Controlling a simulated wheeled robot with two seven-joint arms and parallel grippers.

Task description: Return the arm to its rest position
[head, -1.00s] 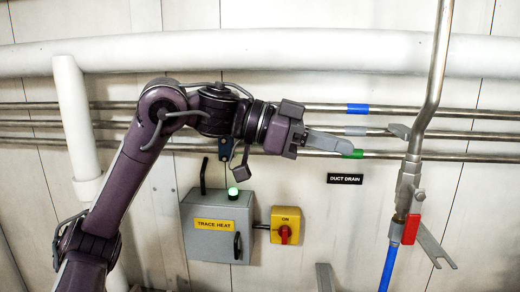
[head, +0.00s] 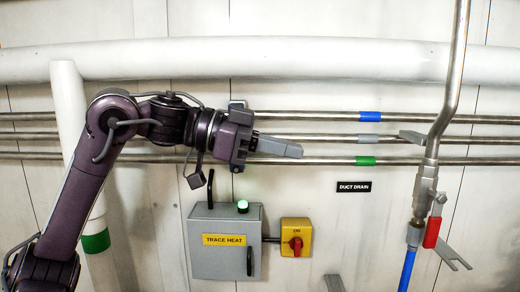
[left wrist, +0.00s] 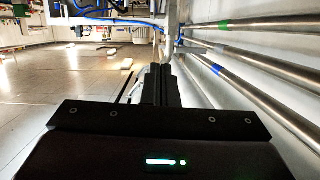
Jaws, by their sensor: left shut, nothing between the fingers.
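My left arm comes in from the left in the head view, and its gripper (head: 298,150) points right in front of the wall pipes. The gripper is shut and empty, its fingers together. In the left wrist view the shut fingers (left wrist: 160,85) point away along the wall, with the pipes to their right.
A grey trace heat box (head: 226,262) with a lit green lamp (head: 242,206) and a yellow switch with red knob (head: 295,237) sit below the gripper. Thin steel pipes (head: 330,115) run behind it. A valve with red handle (head: 432,232) stands right. Open floor (left wrist: 60,85) lies left.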

